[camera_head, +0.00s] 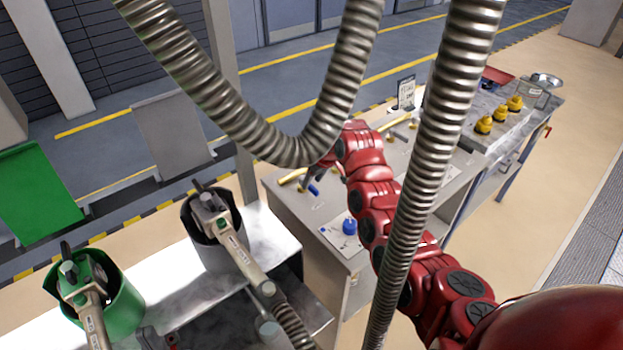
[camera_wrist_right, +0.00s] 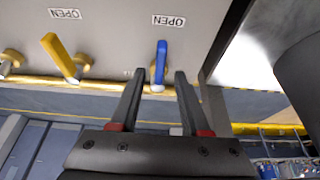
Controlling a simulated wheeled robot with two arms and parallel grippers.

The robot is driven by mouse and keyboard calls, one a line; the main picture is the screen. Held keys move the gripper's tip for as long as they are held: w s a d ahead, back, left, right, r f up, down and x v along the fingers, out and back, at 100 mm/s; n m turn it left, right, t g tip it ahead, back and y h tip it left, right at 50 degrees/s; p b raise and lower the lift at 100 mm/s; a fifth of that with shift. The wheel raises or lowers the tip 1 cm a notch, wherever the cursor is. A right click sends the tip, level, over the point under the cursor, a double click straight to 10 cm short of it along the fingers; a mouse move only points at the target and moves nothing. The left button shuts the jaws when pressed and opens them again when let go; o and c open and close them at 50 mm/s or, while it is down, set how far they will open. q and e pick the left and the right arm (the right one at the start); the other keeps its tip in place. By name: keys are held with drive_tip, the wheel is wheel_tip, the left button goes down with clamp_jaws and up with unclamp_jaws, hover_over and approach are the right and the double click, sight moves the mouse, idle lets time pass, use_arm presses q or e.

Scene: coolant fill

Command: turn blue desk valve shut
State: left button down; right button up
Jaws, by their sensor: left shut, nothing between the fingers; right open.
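The blue desk valve has a blue lever handle (camera_wrist_right: 161,66) on a pale panel in the right wrist view, below an OPEN label (camera_wrist_right: 169,20). The lever points along the direction of my fingers. In the head view the blue lever (camera_head: 314,190) shows small at the left end of the grey desk. My right gripper (camera_wrist_right: 161,76) is open, with one dark finger on each side of the lever's line. Whether either finger touches it I cannot tell. In the head view the right gripper (camera_head: 305,182) is partly hidden by its own wrist. My left gripper is not in view.
A yellow lever (camera_wrist_right: 60,58) sits left of the blue one in the wrist view. A blue knob (camera_head: 349,227) stands nearer on the desk (camera_head: 310,215). Thick ribbed hoses (camera_head: 290,145) hang across the head view. Nozzles rest in a dark holder (camera_head: 215,255) and a green holder (camera_head: 122,305).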

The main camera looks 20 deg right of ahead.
drive_tip(key=shift+x, duration=1.05)
clamp_jaws()
idle(0.8)
